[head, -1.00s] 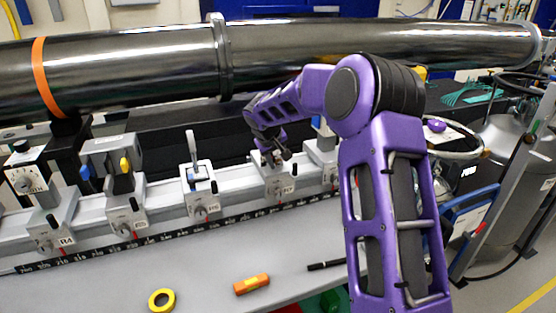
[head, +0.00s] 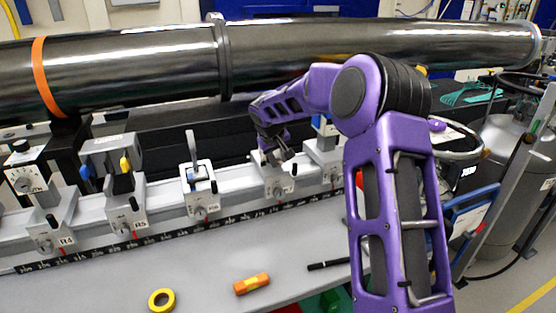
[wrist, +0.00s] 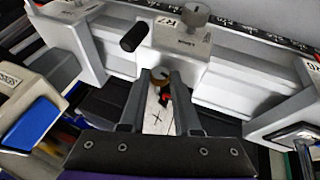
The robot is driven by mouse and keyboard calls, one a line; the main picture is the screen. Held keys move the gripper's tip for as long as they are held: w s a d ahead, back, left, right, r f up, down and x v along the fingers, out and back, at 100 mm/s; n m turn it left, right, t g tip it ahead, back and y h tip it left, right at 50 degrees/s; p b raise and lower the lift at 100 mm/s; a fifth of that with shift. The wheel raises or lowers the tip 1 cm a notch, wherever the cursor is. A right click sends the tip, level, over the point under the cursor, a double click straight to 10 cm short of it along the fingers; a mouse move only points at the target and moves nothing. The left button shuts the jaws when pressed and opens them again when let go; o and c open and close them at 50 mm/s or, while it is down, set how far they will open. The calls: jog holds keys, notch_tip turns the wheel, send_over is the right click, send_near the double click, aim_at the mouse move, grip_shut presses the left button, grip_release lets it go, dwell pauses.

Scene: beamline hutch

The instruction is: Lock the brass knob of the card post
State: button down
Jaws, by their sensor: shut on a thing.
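The card post stands on the rail carriage labelled R7 (head: 279,186), right of the middle of the rail. In the wrist view, the small brass knob (wrist: 160,73) sits between the tips of my gripper (wrist: 157,76), which is shut on it. A white card with a black cross (wrist: 156,117) lies between the fingers, nearer the palm. In the head view, my gripper (head: 274,151) is over this carriage, and it hides the knob and most of the post. The carriage's grey clamp knob (wrist: 194,15) and black lever (wrist: 133,36) show beyond the fingertips.
Neighbouring carriages stand close on both sides, including R5 (head: 127,207) and one with a blue-tipped holder (head: 200,180). A large dark pipe (head: 120,70) runs behind and above. Yellow tape (head: 161,299), an orange cylinder (head: 252,284) and a black pen (head: 327,265) lie on the bench.

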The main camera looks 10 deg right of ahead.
jog(key=y, duration=0.2)
jog(key=d+m+g+y, duration=0.1)
jog(key=shift+w+r+y, duration=0.1)
jog(key=shift+y, duration=0.3)
jog(key=shift+d+y, duration=0.2)
jog(key=shift+y, duration=0.9)
jog(key=c, duration=0.9)
grip_release()
jog(key=v, duration=1.7)
jog(key=shift+w+d+r, duration=0.15)
jog(key=shift+w+d, duration=0.05)
jog(key=shift+d, duration=0.05)
